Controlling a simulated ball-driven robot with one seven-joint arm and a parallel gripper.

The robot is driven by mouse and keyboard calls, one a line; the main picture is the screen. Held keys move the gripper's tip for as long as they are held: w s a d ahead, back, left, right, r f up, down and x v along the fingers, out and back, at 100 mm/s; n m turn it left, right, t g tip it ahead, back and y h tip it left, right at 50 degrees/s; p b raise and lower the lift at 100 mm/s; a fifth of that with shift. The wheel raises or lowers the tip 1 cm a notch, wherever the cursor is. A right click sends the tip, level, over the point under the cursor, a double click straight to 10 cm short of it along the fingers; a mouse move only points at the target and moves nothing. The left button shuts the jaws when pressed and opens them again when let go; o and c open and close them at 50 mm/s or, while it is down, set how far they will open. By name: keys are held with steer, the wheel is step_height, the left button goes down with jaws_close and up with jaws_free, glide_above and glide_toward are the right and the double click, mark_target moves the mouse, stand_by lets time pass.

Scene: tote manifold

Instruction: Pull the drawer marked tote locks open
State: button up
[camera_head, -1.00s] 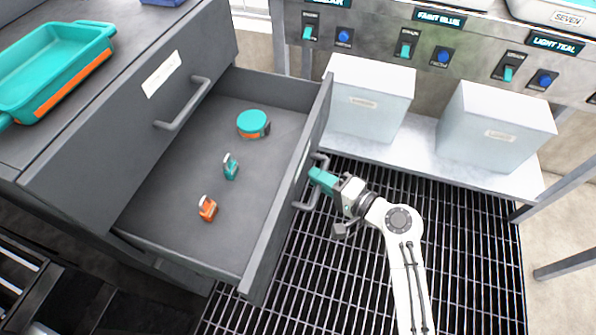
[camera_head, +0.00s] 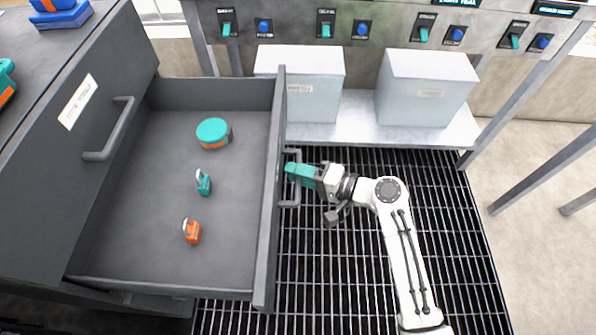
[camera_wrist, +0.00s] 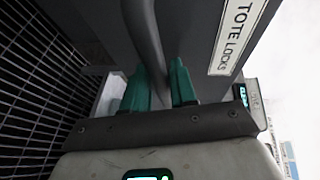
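The tote locks drawer (camera_head: 150,225) stands well out of the dark grey cabinet in the head view, with its inside showing. Its label (camera_wrist: 238,35) reads "TOTE LOCKS" in the wrist view. Its bar handle (camera_head: 290,203) is on the outer face of the front panel. My gripper (camera_head: 292,172) is at this handle. In the wrist view, the handle (camera_wrist: 147,35) runs down between the two teal fingers (camera_wrist: 160,88), which appear closed on it. The exact contact is partly hidden.
Inside the drawer lie a teal round tin (camera_head: 213,131), a teal lock (camera_head: 203,183) and an orange lock (camera_head: 192,231). Another closed drawer (camera_head: 75,150) is above. Two pale bins (camera_head: 312,100) (camera_head: 425,95) stand on a low shelf (camera_head: 350,134). Dark floor grating (camera_head: 330,270) is clear around my arm.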

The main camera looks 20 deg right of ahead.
steer(key=shift+o, duration=1.1)
steer(key=p+v, duration=0.2)
steer(key=v, duration=0.8)
steer(key=shift+s+d+r, duration=0.2)
steer(key=shift+s+d, duration=0.05)
steer(key=shift+d, duration=0.05)
steer(key=s+d+f+n+g+h, duration=0.2)
steer(key=s+f+n+g+h, duration=0.5)
steer(key=s, duration=0.7)
steer(key=s+d+g+h, duration=0.3)
steer(key=s+d+h, duration=0.15)
steer(key=s, duration=0.25)
step_height(320, 180, up, 22)
steer(key=p, duration=2.1)
steer(key=shift+s+d, duration=0.25)
steer(key=shift+s, duration=0.1)
